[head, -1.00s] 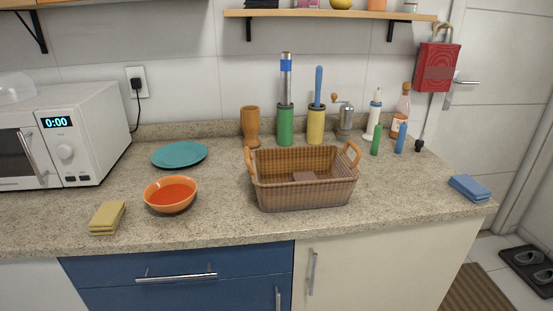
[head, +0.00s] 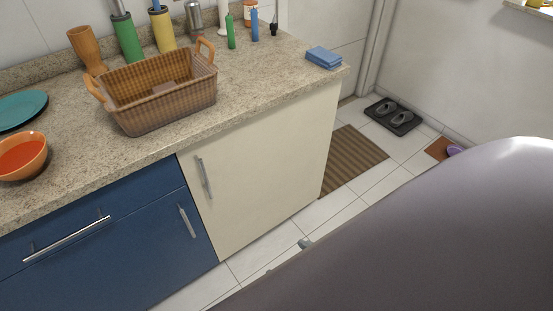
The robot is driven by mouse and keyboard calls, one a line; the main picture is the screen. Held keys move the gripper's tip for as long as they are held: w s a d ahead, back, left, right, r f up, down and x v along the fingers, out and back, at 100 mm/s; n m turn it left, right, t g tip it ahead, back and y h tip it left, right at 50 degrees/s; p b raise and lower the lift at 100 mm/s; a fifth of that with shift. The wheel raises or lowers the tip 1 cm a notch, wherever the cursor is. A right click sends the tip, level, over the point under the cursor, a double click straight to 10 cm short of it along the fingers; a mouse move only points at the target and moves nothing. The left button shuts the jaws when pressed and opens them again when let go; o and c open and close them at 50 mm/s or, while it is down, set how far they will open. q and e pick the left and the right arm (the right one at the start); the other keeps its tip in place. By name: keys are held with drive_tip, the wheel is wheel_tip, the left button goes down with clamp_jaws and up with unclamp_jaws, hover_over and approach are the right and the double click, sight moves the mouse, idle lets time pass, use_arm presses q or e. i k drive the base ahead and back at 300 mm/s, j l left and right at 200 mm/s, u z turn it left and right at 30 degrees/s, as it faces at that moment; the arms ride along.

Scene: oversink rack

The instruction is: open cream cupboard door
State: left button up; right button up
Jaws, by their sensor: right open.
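The cream cupboard door (head: 262,165) is under the right end of the counter and looks closed. Its upright silver bar handle (head: 204,178) is near the door's left edge, close to the blue unit. My right arm fills the lower right of the head view as a large grey shape. My left gripper is out of view.
A blue drawer (head: 80,240) and cupboard stand left of the door, with their own silver handles. A wicker basket (head: 165,105), an orange bowl (head: 22,157) and a blue sponge (head: 324,57) are on the counter. A striped mat (head: 350,160) lies on the floor. Tiles before the door look clear.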

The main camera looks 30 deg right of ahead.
sight(244, 180)
drive_tip(key=z, duration=0.95)
